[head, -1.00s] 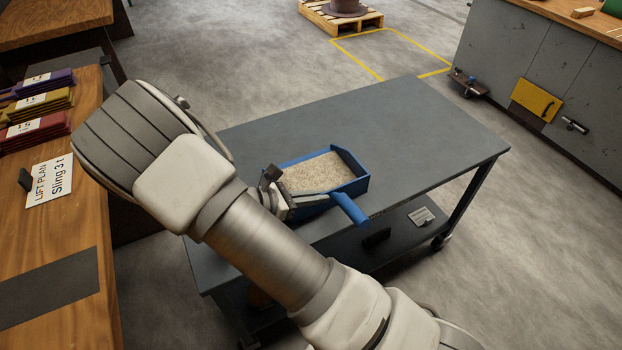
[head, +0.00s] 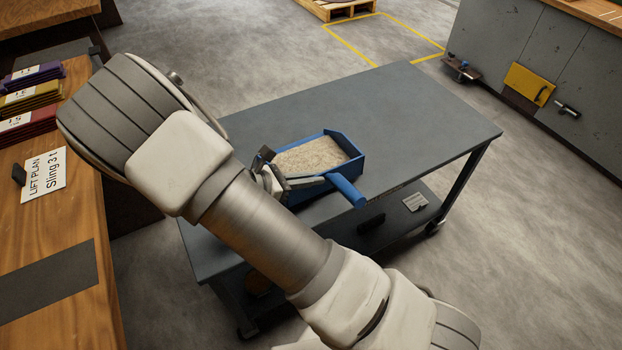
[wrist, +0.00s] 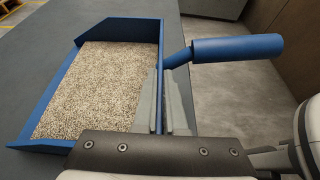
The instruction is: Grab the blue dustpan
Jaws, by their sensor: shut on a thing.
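The blue dustpan (head: 345,172) is on the grey table, filled with pale granules (head: 312,156). Its blue handle (head: 347,190) points toward the front right, past the table's near edge. My gripper (head: 322,181) is at the dustpan's near side. In the wrist view, my gripper (wrist: 168,100) has one finger on each side of the dustpan's side wall, close to where the handle joins. The dustpan (wrist: 58,90) looks level there, with its granules inside. I cannot tell whether its base touches the table.
The grey table (head: 400,115) is clear behind and to the right of the dustpan. A wooden bench (head: 60,215) with folded slings and a lift plan card (head: 44,173) stands at the left. A grey cabinet (head: 540,70) stands at the back right.

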